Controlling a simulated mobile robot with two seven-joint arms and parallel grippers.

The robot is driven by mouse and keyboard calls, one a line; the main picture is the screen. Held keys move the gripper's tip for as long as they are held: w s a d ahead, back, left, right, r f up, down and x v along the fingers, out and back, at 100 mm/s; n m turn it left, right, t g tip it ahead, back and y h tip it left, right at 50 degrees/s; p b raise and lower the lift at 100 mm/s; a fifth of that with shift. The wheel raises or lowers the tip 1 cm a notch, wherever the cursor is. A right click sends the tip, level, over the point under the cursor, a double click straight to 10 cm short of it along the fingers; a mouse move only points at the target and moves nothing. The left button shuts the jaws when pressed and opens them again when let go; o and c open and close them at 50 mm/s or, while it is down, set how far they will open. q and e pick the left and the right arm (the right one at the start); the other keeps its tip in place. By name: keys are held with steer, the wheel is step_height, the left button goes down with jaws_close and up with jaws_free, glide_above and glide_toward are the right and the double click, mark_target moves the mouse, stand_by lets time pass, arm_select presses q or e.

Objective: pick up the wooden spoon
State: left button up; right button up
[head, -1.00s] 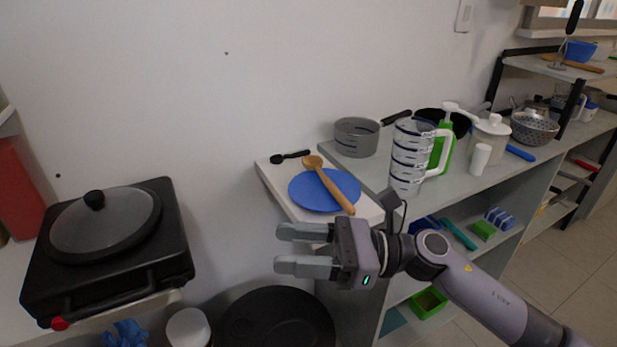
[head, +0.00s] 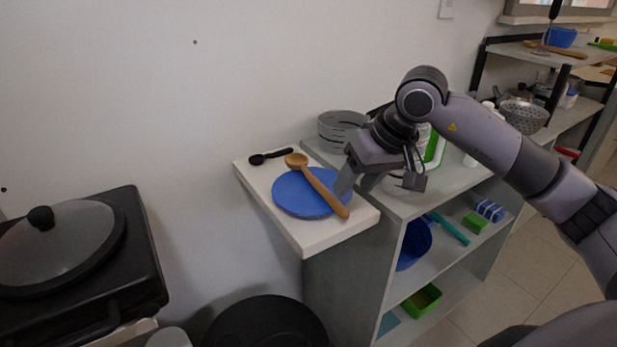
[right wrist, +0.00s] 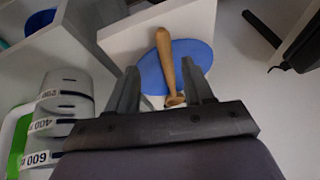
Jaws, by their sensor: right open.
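The wooden spoon (head: 321,188) lies across a blue plate (head: 289,201) on a white board (head: 318,239). Its bowl points to the back left and its handle reaches past the plate's front edge. My right gripper (head: 353,187) is just right of the spoon handle, pointing down, and looks apart from it. In the right wrist view the open fingers (right wrist: 163,90) appear on either side of the spoon (right wrist: 166,62), with nothing held between them. The exact height above the plate is hard to tell. My left gripper is not in view.
A black measuring spoon (head: 270,156) lies on the board's back edge. A grey pot (head: 338,130) and a measuring jug (right wrist: 62,115) stand close to the right arm. A black hotplate with a lidded pan (head: 62,243) is at the left. Open space lies before the board.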

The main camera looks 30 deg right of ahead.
mark_target(339, 203)
steer(key=x, duration=0.4)
steer(key=shift+s+a, duration=0.25)
steer(key=shift+a, duration=0.1)
steer(key=shift+w+a+f, duration=0.1)
steer(key=shift+w+f, duration=0.15)
steer(key=shift+f, duration=0.2)
jaws_close()
steer(key=shift+r, duration=0.15)
